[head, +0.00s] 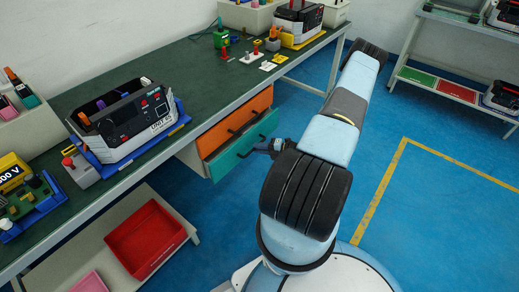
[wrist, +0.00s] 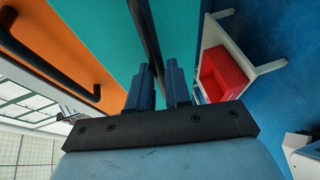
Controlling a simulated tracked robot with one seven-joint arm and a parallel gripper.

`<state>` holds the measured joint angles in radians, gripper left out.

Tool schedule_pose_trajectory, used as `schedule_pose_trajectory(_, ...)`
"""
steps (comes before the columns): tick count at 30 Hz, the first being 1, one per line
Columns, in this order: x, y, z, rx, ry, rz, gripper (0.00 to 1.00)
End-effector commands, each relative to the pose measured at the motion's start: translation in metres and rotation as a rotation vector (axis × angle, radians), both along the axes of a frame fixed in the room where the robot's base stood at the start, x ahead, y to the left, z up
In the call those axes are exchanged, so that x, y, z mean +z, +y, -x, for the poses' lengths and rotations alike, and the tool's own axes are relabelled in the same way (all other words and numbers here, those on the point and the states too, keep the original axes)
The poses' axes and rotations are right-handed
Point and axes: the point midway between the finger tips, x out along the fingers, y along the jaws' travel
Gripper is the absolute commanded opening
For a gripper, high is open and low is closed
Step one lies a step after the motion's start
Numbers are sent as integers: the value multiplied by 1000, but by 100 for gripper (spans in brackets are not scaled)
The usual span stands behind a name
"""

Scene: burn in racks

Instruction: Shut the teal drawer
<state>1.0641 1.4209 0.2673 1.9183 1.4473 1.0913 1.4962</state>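The teal drawer (head: 243,147) is under the bench, below an orange drawer. Its front appears to stand a little ahead of the orange one, so it looks slightly open. In the wrist view the teal front (wrist: 100,25) fills the upper middle, with its black bar handle (wrist: 145,28) running down between my fingers. My gripper (wrist: 160,75) has its two blue fingers close together, one on each side of the handle, and looks shut on it. In the head view my gripper (head: 273,147) is at the drawer's front, partly hidden by my arm.
The orange drawer (head: 235,120) has its own black handle (wrist: 50,55). A red bin (head: 146,238) sits on the low shelf at left. The green bench top (head: 215,80) carries instruments and tools. Blue floor (head: 440,215) with a yellow line is clear at right.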

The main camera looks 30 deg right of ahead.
Motion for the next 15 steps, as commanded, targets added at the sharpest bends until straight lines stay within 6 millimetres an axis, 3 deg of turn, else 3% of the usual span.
schedule_pose_trajectory(5, 0, 0, 0, 0, 1, 1, 1)
schedule_pose_trajectory(15, -1, 0, 1, 0, 2, 1, 0)
